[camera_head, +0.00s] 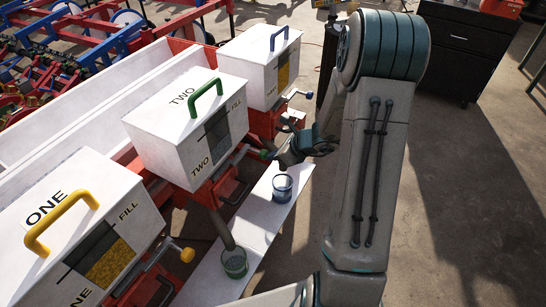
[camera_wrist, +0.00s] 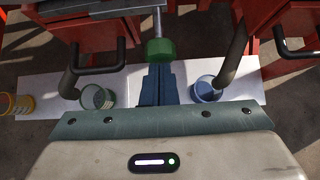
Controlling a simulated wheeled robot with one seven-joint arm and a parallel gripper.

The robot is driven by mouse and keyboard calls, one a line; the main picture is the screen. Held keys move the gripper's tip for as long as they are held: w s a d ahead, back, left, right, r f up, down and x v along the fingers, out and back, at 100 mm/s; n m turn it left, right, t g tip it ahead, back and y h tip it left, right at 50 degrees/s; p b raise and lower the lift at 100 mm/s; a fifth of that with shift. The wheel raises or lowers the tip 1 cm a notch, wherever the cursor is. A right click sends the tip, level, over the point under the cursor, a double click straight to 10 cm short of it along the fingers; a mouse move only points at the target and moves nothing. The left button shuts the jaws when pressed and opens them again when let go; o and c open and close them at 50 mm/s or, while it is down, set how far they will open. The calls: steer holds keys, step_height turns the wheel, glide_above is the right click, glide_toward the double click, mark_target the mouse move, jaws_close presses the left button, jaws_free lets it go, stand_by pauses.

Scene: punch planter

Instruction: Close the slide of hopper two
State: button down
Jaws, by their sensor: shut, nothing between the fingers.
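Hopper two (camera_head: 187,125) is the white box with a green handle, in the middle of the row in the head view. Its slide is a metal rod ending in a green knob (camera_wrist: 160,51), which also shows in the head view (camera_head: 267,155). My gripper (camera_wrist: 157,70) is shut and empty. Its fingertips are right at the green knob, pointing at its near face; I cannot tell whether they touch. In the head view my gripper (camera_head: 279,158) is partly hidden by my wrist. The rod reaches out from under the hopper.
Hopper one (camera_head: 70,240) with a yellow knob (camera_head: 187,255) and a third hopper (camera_head: 259,65) with a blue knob stand either side. A green-tinted cup (camera_head: 234,263) and a blue cup (camera_head: 282,187) stand on a white board (camera_head: 210,278). Dark bent handles (camera_wrist: 97,62) hang nearby.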

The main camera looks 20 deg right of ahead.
steer(key=shift+w+a+r, duration=0.2)
steer(key=shift+w, duration=0.1)
steer(key=s+d+r+p, duration=0.2)
steer(key=s+d+r, duration=0.5)
steer(key=s+d, duration=0.15)
steer(key=s+a+r+n+g+h+p, duration=0.1)
steer(key=s+a+r+n+g+p, duration=0.3)
steer(key=s+a+r+n, duration=0.65)
steer(key=s+r+n+h+p, duration=0.2)
steer(key=s+r+n, duration=0.1)
steer(key=n, duration=0.5)
steer(key=s+a+r+n+h+p, duration=0.1)
steer(key=s+r+n+h, duration=0.2)
steer(key=r+n, duration=0.3)
steer(key=shift+a+r+n+p, duration=0.3)
steer(key=shift+n+p, duration=0.1)
steer(key=shift+n, duration=0.65)
